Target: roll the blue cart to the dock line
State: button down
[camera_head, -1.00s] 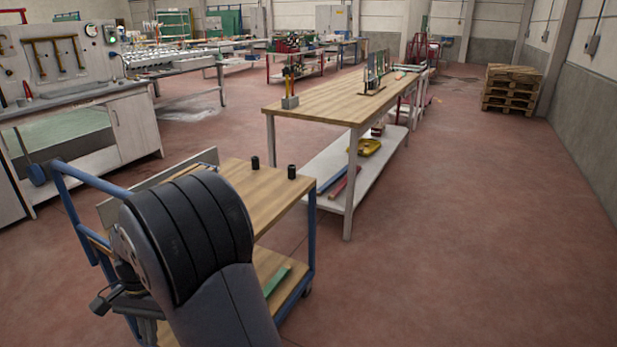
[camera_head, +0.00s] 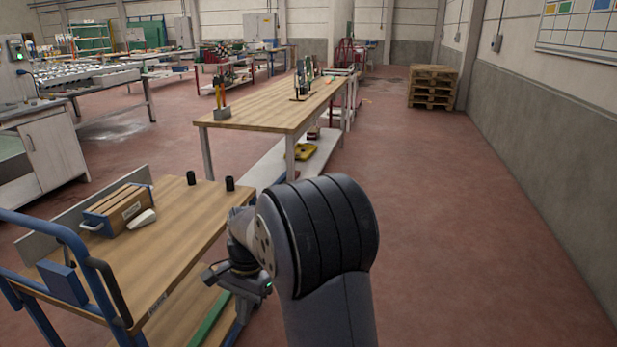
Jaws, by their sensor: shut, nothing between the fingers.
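The blue cart (camera_head: 185,240) stands at the lower left, with a wooden top deck, a lower shelf and a blue tube push handle (camera_head: 65,235) at its near left end. My gripper (camera_head: 212,274) is shut and empty, at the cart's right side. It looks close to the deck edge, but I cannot tell whether it touches. My arm hides part of the cart's right side and lower shelf. I cannot make out a dock line on the floor.
The deck carries a wooden box (camera_head: 118,208), a white object (camera_head: 141,219) and two black cylinders. A long workbench (camera_head: 265,110) stands just beyond the cart. Pallets (camera_head: 432,88) are stacked at the back right. Open red floor (camera_head: 470,220) lies on the right.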

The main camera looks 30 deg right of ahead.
aim_at(145, 284)
jog(key=i+z, duration=0.6)
jog(key=z, duration=0.2)
jog(key=i+z, duration=0.4)
jog(key=i+j, duration=0.15)
jog(key=i, duration=0.4)
jog(key=i+j, duration=0.15)
jog(key=i, duration=0.4)
jog(key=i+j, duration=0.15)
jog(key=i, duration=0.4)
jog(key=i+u, duration=0.1)
jog(key=u, duration=0.3)
jog(key=i+u, duration=0.1)
jog(key=u, duration=0.25)
jog(key=l+u, duration=0.1)
jog(key=u, duration=0.3)
jog(key=i+l+u, duration=0.1)
jog(key=u, duration=0.3)
